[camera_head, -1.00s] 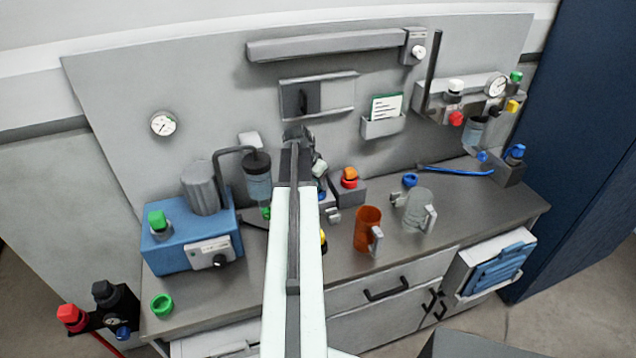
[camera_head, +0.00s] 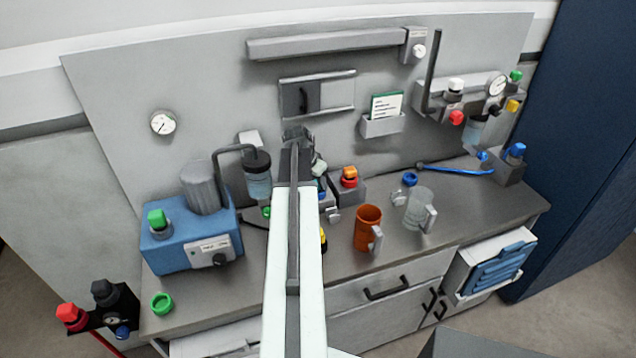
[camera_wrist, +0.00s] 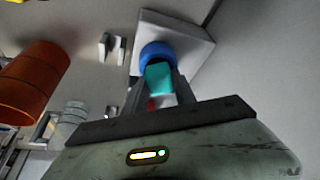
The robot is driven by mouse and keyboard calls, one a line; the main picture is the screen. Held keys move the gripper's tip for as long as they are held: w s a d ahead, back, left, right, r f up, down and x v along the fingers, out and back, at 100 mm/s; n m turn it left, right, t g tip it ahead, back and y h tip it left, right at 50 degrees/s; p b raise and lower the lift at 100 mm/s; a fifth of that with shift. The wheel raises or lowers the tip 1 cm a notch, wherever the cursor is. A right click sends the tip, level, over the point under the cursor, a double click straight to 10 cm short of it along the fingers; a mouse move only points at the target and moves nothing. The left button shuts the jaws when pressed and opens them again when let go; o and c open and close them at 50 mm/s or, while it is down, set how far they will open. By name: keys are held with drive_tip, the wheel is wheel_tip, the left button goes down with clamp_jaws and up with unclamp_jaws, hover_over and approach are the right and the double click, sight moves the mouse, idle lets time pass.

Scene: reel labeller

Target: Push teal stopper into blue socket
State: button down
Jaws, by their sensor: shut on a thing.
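The teal stopper (camera_wrist: 158,78) is held between the two fingers of my gripper (camera_wrist: 162,88) in the wrist view. The blue socket (camera_wrist: 156,50) is a round blue ring on a pale square block, directly beyond the stopper. The stopper's far end overlaps the dark opening of the ring; I cannot tell how deep it is in. In the head view, my arm reaches to the back panel and my gripper (camera_head: 298,138) is small and dark there. The stopper and the socket cannot be made out in that view.
A blue machine (camera_head: 190,240) stands left of my arm. An orange mug (camera_head: 367,228) and a clear jug (camera_head: 418,208) stand to the right. A grey block with a red and orange knob (camera_head: 349,178) is close to the arm. The front right counter is clear.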

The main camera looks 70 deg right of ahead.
drive_tip(key=shift+f, duration=0.1)
drive_tip(key=c, duration=0.9)
unclamp_jaws()
drive_tip(key=shift+c, duration=0.2)
drive_tip(key=p+v, duration=0.7)
drive_tip(key=v, duration=0.1)
drive_tip(key=shift+f, duration=0.1)
drive_tip(key=shift+s, duration=0.15)
